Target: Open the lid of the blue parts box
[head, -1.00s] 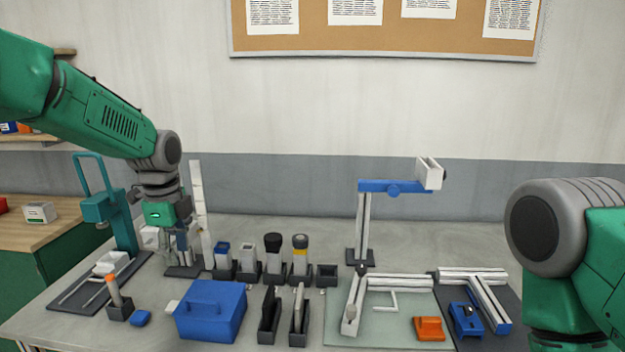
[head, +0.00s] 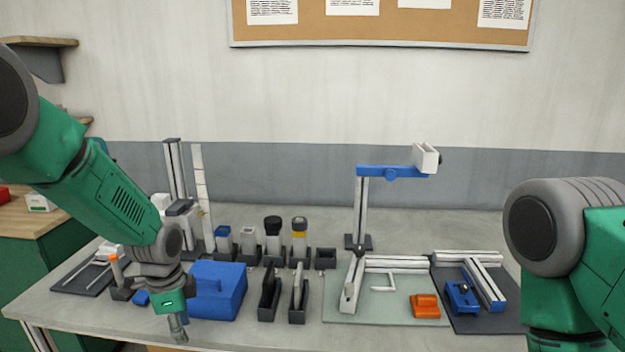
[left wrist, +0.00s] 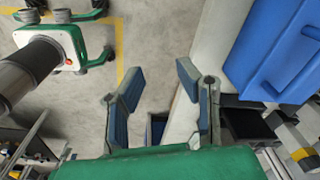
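The blue parts box (head: 220,288) stands on the table at the left of centre in the head view, its lid shut. It also fills the upper right of the left wrist view (left wrist: 275,50), where its handle shows. My left gripper (head: 178,332) points down at the table's front edge, in front and left of the box. In the left wrist view its two fingers (left wrist: 153,88) are apart with nothing between them, and the box lies to their right, not touched. Of my right arm only a link shows at the right; its gripper is out of view.
Black holders with bottles (head: 272,245) stand behind and right of the box. Upright slotted holders (head: 268,295) stand close on its right. An orange-tipped tool in a holder (head: 118,275) is left of it. A green mat (head: 390,308) with metal profiles lies farther right.

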